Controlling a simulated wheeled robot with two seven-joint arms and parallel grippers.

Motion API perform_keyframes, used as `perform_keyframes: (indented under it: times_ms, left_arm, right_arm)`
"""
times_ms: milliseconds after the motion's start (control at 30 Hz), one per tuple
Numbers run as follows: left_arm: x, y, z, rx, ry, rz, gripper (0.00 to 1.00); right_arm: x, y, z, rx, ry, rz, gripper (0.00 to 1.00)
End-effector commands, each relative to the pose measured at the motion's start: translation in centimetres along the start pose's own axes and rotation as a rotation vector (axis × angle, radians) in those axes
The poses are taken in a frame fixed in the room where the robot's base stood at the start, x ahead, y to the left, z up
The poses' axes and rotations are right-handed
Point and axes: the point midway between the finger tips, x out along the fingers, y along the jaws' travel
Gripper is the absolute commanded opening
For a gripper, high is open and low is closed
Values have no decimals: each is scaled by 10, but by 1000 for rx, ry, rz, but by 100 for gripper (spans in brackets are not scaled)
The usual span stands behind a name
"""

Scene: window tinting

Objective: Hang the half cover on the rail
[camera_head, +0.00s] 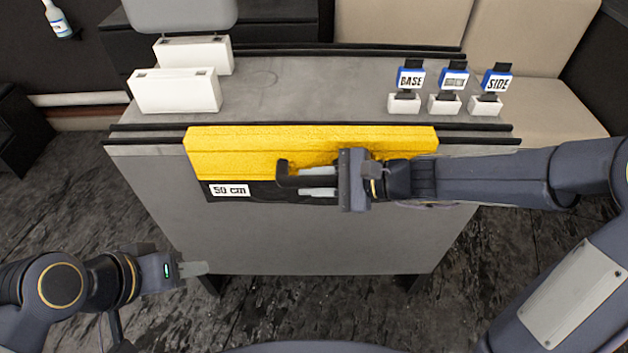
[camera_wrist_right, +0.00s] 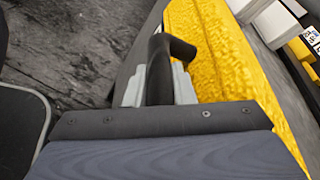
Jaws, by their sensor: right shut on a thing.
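The half cover is a yellow padded block (camera_head: 260,152) with a black lower strip and a "50 cm" label (camera_head: 231,190). It lies along the front edge of the grey table, over the middle of the black front rail (camera_head: 480,127). Whether it rests on the rail or is held just in front of it, I cannot tell. My right gripper (camera_head: 318,181) is shut on the cover's black handle (camera_wrist_right: 172,46); the fingers sit on both sides of it in the right wrist view. My left gripper (camera_head: 193,268) is low at the left, apart from the cover and empty; its finger gap is unclear.
Two white blocks (camera_head: 175,92) stand at the table's back left, by a grey panel (camera_head: 180,14). Several small blue-and-white labelled pieces, one marked "BASE" (camera_head: 411,78), stand in white holders at the right. A second black rail (camera_head: 300,49) runs along the back.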

Motion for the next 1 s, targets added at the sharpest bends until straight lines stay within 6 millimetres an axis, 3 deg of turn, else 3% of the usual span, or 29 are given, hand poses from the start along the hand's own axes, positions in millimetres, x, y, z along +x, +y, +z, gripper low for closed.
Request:
perform_keyframes:
  times_ms: [467,500,667,1000]
  left_arm:
    - [4,-2,2,0,0,0,36]
    - [4,-2,2,0,0,0,36]
    - [4,-2,2,0,0,0,36]
    - [2,-1,1,0,0,0,36]
  right_arm:
    - [1,2,-3,-2,-1,-1,0]
    - [1,2,-3,-2,-1,-1,28]
    - [1,2,-3,-1,-1,-1,48]
    - [-4,2,-4,1,2,-2,48]
